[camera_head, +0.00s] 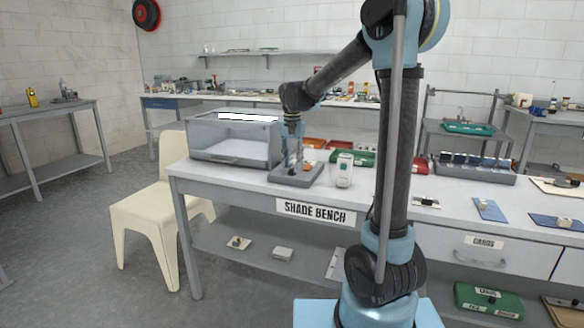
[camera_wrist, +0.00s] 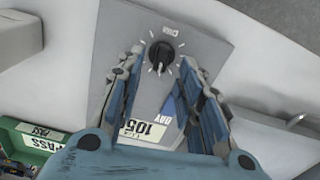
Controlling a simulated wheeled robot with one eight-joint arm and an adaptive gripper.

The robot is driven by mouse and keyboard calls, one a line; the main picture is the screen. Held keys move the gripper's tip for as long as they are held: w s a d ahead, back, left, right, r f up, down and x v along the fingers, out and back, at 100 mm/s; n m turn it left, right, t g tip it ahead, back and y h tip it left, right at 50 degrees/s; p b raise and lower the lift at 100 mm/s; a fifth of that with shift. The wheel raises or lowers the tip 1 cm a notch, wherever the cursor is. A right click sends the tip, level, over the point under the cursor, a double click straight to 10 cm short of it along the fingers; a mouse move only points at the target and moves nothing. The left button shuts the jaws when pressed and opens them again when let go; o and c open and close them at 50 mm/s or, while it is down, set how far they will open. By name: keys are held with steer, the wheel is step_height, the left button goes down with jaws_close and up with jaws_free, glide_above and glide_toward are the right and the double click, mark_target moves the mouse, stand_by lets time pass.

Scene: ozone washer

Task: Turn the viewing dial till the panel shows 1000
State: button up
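The black viewing dial (camera_wrist: 162,56) sits on a grey panel (camera_wrist: 204,50) in the wrist view, with white tick marks around it. My gripper (camera_wrist: 162,66) is open, its two fingers apart on the left and right of the dial; I cannot tell whether they touch it. A pale readout (camera_wrist: 147,131) on the panel is partly hidden by my gripper; its visible digits look like 105 and the rest is unclear. A blue pointed mark lies beside it. In the head view my gripper (camera_head: 291,158) points down over the grey unit (camera_head: 297,177) on the bench.
A grey clear-fronted box (camera_head: 232,140) stands left of the unit. A white container (camera_head: 344,169) stands close on its right, with a green tray (camera_head: 365,158) behind. A rack of dark-topped items (camera_head: 473,171) is farther right.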

steer(key=shift+f, duration=1.2)
steer(key=shift+c, duration=0.3)
jaws_close()
steer(key=shift+n, duration=0.9)
steer(key=shift+o, duration=0.3)
jaws_free()
